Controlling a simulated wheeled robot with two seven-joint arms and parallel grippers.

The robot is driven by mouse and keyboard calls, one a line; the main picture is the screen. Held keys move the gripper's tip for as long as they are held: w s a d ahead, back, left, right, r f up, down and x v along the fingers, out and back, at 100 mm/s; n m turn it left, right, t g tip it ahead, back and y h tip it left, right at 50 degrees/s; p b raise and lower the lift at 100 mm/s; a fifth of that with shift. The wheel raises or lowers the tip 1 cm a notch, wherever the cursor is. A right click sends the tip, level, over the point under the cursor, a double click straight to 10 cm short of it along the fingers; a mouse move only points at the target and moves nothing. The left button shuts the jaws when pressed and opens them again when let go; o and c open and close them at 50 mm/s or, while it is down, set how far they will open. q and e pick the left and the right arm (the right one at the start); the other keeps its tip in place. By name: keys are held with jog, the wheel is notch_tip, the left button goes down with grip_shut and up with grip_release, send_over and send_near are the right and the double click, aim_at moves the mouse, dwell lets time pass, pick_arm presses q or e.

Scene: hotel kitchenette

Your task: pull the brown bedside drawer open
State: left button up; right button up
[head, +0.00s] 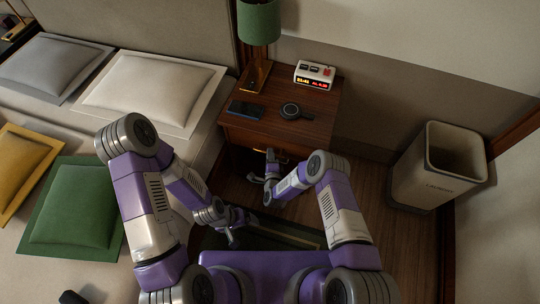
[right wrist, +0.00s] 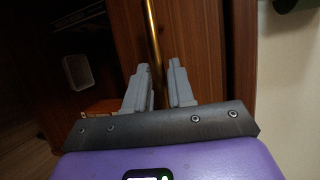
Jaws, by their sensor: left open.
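The brown bedside table (head: 320,112) stands beside the bed, with its drawer front (head: 250,139) below the top; the drawer looks shut. My right gripper (head: 268,172) is at the drawer front. In the right wrist view, a long brass bar, seemingly the drawer handle (right wrist: 152,35), passes between the two fingers of my right gripper (right wrist: 159,88). The fingers stand apart, with a visible gap on the right side of the bar. The drawer front (right wrist: 195,45) is behind it. My left gripper (head: 232,226) is open and empty, lower and left of the right one.
A green lamp (head: 259,22), a clock radio (head: 315,73), a dark phone (head: 245,109) and a round black object (head: 291,111) are on the tabletop. A bin (head: 437,167) stands on the right. The bed with cushions (head: 75,207) is on the left.

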jog(key=shift+x, duration=0.75)
grip_shut()
jog(key=shift+s, duration=0.15)
